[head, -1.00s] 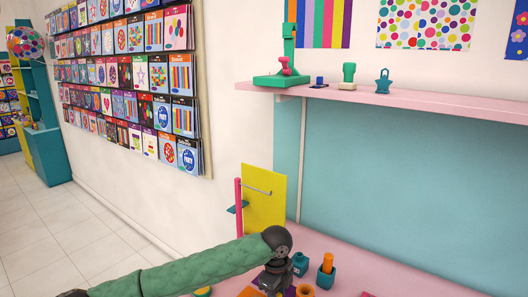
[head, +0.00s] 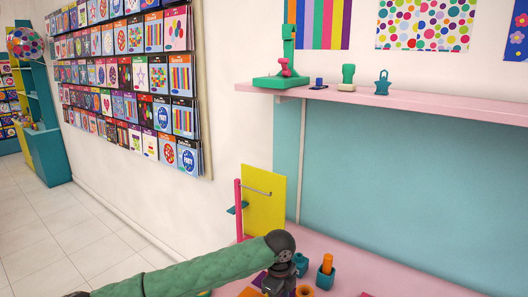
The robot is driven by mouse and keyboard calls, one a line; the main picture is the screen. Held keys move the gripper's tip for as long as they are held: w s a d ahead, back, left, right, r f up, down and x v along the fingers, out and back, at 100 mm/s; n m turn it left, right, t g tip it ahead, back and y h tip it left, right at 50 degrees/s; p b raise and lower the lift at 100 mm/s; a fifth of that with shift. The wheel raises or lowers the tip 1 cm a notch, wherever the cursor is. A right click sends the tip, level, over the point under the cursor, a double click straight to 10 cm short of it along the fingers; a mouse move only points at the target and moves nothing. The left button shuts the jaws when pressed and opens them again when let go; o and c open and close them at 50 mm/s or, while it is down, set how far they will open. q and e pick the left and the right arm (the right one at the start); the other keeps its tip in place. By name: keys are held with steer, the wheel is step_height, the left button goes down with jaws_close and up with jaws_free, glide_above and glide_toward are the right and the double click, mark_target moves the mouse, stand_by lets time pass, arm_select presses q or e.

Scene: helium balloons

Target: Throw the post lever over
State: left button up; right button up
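A pink post (head: 238,210) stands at the back left of the pink table, beside an upright yellow panel (head: 264,202). A thin grey rod (head: 257,191) sticks out in front of the panel, near its top. A small teal piece (head: 236,208) sits at the post's left side. I cannot tell for sure which part is the lever. My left arm reaches in from the left, and my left gripper (head: 277,284) points down in front of the post and panel, apart from them. Its fingers are dark and small at the lower edge, so their opening is unclear. My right gripper is out of view.
A teal block with an orange peg (head: 327,273), a small teal block (head: 300,264) and an orange ring (head: 305,291) lie near my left gripper. A pink shelf (head: 440,106) with several small objects hangs above. The table's right part looks mostly clear.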

arm_select(q)
steer(key=shift+s+f, duration=0.2)
steer(key=shift+f, duration=0.2)
steer(key=shift+w+a+r+p, duration=0.1)
steer(key=shift+w+r+p, duration=0.05)
steer(key=shift+r+p, duration=0.9)
steer(key=shift+w+a+r+p, duration=0.1)
steer(key=shift+r+p, duration=0.65)
steer(key=shift+r, duration=0.45)
steer(key=shift+r, duration=0.15)
step_height(320, 180, up, 4)
steer(key=p, duration=0.3)
steer(key=shift+w, duration=0.1)
